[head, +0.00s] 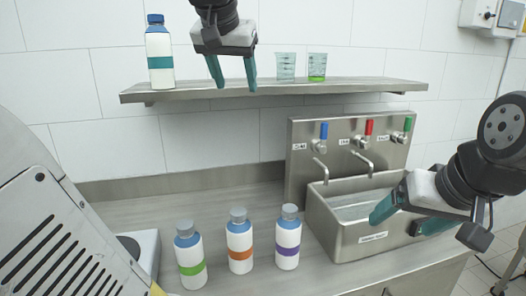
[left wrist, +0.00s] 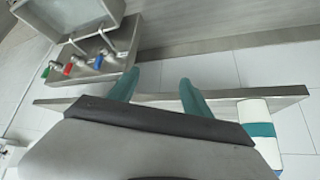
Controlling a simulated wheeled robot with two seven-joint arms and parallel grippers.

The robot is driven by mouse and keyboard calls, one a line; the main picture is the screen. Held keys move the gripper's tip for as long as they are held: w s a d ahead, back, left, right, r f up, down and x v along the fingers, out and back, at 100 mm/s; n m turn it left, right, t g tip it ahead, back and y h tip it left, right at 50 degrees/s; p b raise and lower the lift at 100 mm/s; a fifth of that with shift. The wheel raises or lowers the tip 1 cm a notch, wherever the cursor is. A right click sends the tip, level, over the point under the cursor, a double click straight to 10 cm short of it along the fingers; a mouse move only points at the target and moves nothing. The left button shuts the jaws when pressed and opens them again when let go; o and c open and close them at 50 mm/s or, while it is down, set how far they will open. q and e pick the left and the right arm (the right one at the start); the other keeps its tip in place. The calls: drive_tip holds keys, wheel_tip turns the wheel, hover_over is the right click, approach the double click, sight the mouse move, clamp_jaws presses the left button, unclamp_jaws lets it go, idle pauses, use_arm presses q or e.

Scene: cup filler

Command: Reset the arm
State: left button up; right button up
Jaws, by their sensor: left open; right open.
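My left gripper (head: 232,76) hangs in front of the wall shelf in the head view, open and empty, fingers pointing down. In the left wrist view its teal fingers (left wrist: 155,84) are apart with nothing between them. My right gripper (head: 403,220) is open and empty at the right front side of the sink, its fingers toward the lower left.
The shelf (head: 180,92) holds a teal-banded bottle (head: 160,62), an empty-looking cup (head: 286,66) and a cup with green contents (head: 317,68). Bottles with green (head: 190,268), orange (head: 239,252) and purple (head: 287,249) bands stand on the counter beside the sink (head: 335,232).

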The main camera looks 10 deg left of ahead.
use_arm(q)
drive_tip(key=s+d+f+h, duration=0.1)
drive_tip(key=s+d+f, duration=0.1)
drive_tip(key=s+f, duration=0.2)
drive_tip(key=s+d+f+g+h, duration=0.1)
drive_tip(key=s+f, duration=0.3)
drive_tip(key=f, duration=0.6)
drive_tip(key=s+d+f, duration=0.3)
drive_tip(key=s+f, duration=0.1)
drive_tip(key=f, duration=0.3)
drive_tip(key=shift+d+f+h, duration=0.3)
drive_tip(key=shift+d+h, duration=0.05)
drive_tip(key=shift+h, duration=0.05)
